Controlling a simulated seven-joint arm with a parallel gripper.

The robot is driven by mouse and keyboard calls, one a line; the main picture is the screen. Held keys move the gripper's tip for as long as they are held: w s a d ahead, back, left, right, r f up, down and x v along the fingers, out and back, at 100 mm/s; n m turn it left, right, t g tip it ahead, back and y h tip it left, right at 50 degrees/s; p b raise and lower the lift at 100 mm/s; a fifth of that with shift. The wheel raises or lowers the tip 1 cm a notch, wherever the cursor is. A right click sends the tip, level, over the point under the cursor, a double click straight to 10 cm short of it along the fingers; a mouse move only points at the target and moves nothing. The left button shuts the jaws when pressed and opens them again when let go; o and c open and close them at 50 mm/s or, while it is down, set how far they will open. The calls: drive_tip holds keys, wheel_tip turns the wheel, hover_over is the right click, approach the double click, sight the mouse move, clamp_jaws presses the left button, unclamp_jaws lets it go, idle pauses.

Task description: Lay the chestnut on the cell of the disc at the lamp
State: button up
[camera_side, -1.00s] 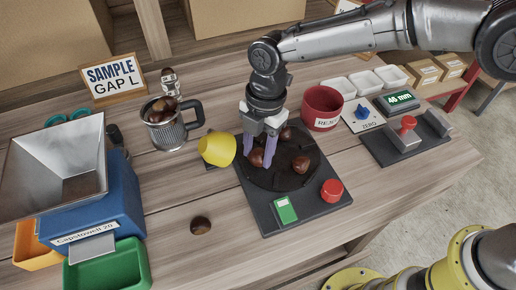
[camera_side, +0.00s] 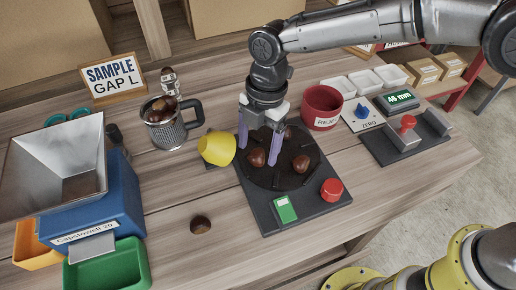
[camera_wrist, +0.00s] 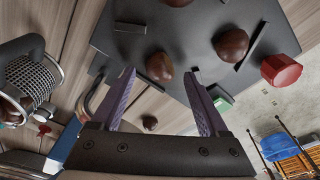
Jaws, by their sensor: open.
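The dark round disc (camera_side: 281,180) sits on a black base, with thin raised dividers. A yellow lamp shade (camera_side: 217,148) tilts at its left edge. One chestnut (camera_side: 257,157) lies on the disc near the lamp; it also shows in the wrist view (camera_wrist: 160,67), ahead of the fingertips. Two other chestnuts are on the disc, one at right (camera_side: 301,163) and one at the back (camera_side: 287,132). My gripper (camera_side: 257,155) is open above the disc, its purple fingers apart around the chestnut near the lamp in the side view. The wrist view (camera_wrist: 163,72) shows nothing held.
A brown chestnut-like thing (camera_side: 200,225) lies on the table in front. A metal mug (camera_side: 172,130) holding chestnuts stands behind left. A red button (camera_side: 331,190) and green switch (camera_side: 285,209) are on the base. A red reject bin (camera_side: 322,108) stands behind right. The hopper machine (camera_side: 85,200) is left.

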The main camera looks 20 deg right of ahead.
sight(263, 151)
wheel_tip(263, 151, up, 10)
drive_tip(key=d, duration=0.1)
drive_tip(key=shift+w+d+r, duration=0.2)
drive_tip(key=shift+w+r, duration=0.05)
drive_tip(key=s+d+r+m+t, duration=0.1)
drive_tip(key=s+d+r+m, duration=0.25)
drive_tip(key=d, duration=0.45)
drive_tip(key=s+d+r+m+t, duration=0.1)
drive_tip(key=s+d+r+m, duration=0.1)
drive_tip(key=d+m, duration=0.4)
drive_tip(key=s+d+r+m+t, duration=0.1)
drive_tip(key=s+d+r+m, duration=0.2)
drive_tip(key=d, duration=0.6)
drive_tip(key=s+d+f+m+t, duration=0.1)
drive_tip(key=s+d+f+m, duration=0.2)
drive_tip(key=s+d+m, duration=0.2)
drive_tip(key=s+d+f+m+t+h, duration=0.1)
drive_tip(key=s+d+f+m+t, duration=0.1)
drive_tip(key=s+d+m, duration=0.3)
drive_tip(key=s+f+m, duration=0.1)
drive_tip(key=s+m, duration=0.1)
drive_tip(key=s, duration=0.2)
drive_tip(key=shift+d, duration=0.3)
